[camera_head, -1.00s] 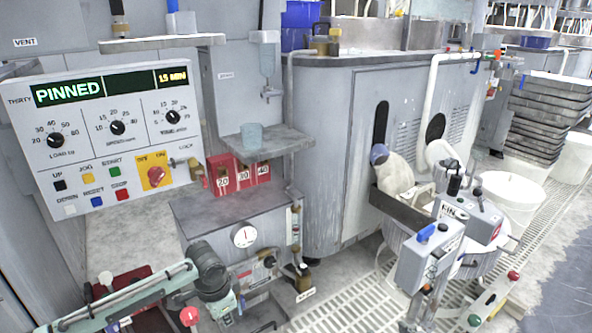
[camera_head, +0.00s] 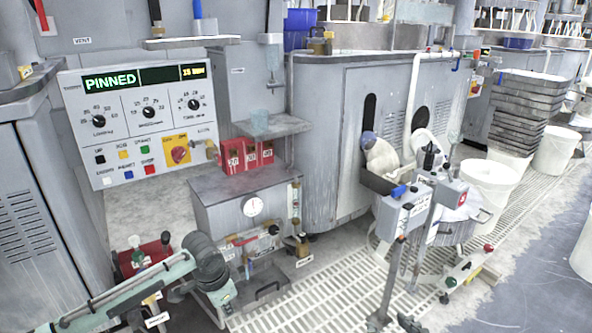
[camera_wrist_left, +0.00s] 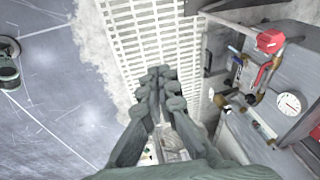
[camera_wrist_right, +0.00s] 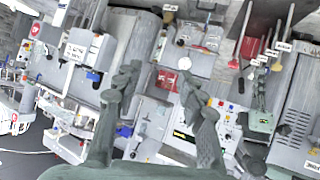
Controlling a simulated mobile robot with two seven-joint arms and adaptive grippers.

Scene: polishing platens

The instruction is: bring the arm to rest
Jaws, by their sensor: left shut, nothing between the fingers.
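My left arm (camera_head: 135,298) enters the head view at the lower left, its wrist bent downward in front of the polishing machine. My left gripper (camera_wrist_left: 162,85) shows in the left wrist view, with its fingers together and nothing between them, above a pale floor grating (camera_wrist_left: 140,40). I cannot make out its fingertips in the head view. My right gripper (camera_wrist_right: 158,88) shows in the right wrist view, with its fingers spread apart and empty. The right wrist view shows the machine fronts beyond it. I cannot make out the right gripper in the head view.
A control panel (camera_head: 146,126) reading PINNED stands behind my left arm. A gauge (camera_head: 252,207) sits on the grey box beside it. Post-mounted control boxes (camera_head: 401,213), a white bucket (camera_head: 489,186) and stacked trays (camera_head: 526,110) stand to the right. Open floor (camera_head: 545,285) lies at the lower right.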

